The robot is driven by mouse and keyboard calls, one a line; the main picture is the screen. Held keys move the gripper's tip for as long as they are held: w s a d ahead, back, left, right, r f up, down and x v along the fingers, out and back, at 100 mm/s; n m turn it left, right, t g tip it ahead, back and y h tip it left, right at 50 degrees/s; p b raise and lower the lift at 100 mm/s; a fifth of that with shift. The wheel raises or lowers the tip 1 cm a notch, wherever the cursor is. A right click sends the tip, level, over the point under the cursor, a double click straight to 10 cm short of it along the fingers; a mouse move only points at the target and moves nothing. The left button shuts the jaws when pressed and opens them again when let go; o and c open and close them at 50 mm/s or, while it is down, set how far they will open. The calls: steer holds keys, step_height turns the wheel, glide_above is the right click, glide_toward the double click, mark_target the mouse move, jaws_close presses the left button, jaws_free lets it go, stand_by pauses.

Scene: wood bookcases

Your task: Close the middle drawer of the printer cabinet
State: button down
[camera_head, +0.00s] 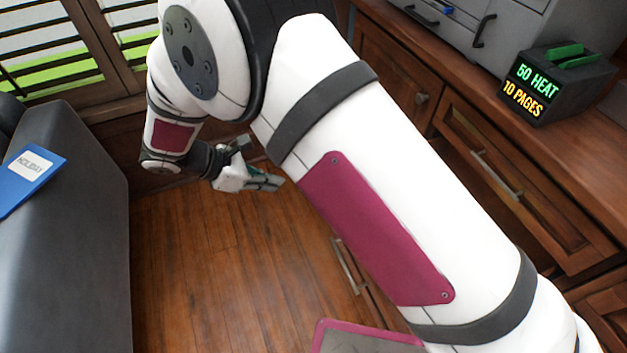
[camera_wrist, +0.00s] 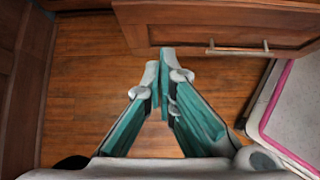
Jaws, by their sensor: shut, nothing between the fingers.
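The wooden printer cabinet (camera_head: 385,72) runs along the right in the head view. A drawer front with a metal bar handle (camera_head: 347,265) stands out low over the floor, partly hidden behind my arm; I cannot tell for certain that it is the middle drawer. In the wrist view a wooden drawer front (camera_wrist: 220,30) with a bar handle (camera_wrist: 238,49) spans the top right. My gripper (camera_head: 272,183) is shut and empty, low above the floor. In the wrist view its fingertips (camera_wrist: 160,62) are just below the drawer front's left part, left of the handle; contact is unclear.
Another cabinet drawer (camera_head: 510,185) lies under the countertop. A black box with glowing text (camera_head: 545,82) and a grey unit with handles (camera_head: 500,35) stand on top. A dark grey sofa-like piece (camera_head: 70,220) with a blue folder (camera_head: 28,180) is left. Wooden floor (camera_head: 215,270) is clear between.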

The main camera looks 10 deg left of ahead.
steer(key=w+d+r+b+x, duration=0.1)
steer(key=r+b+x, duration=0.1)
steer(key=x, duration=1)
steer(key=shift+w+d+f+b, duration=0.2)
steer(key=shift+d+f+b, duration=0.25)
steer(key=shift+b, duration=0.45)
steer(key=shift+w+d+r, duration=0.1)
steer(key=shift+d, duration=0.05)
steer(key=w+d, duration=1)
steer(key=d, duration=0.5)
steer(key=w+d, duration=1.1)
steer(key=d, duration=0.5)
steer(key=shift+d+p, duration=0.25)
steer(key=shift+p, duration=0.15)
steer(key=shift+w+d, duration=0.1)
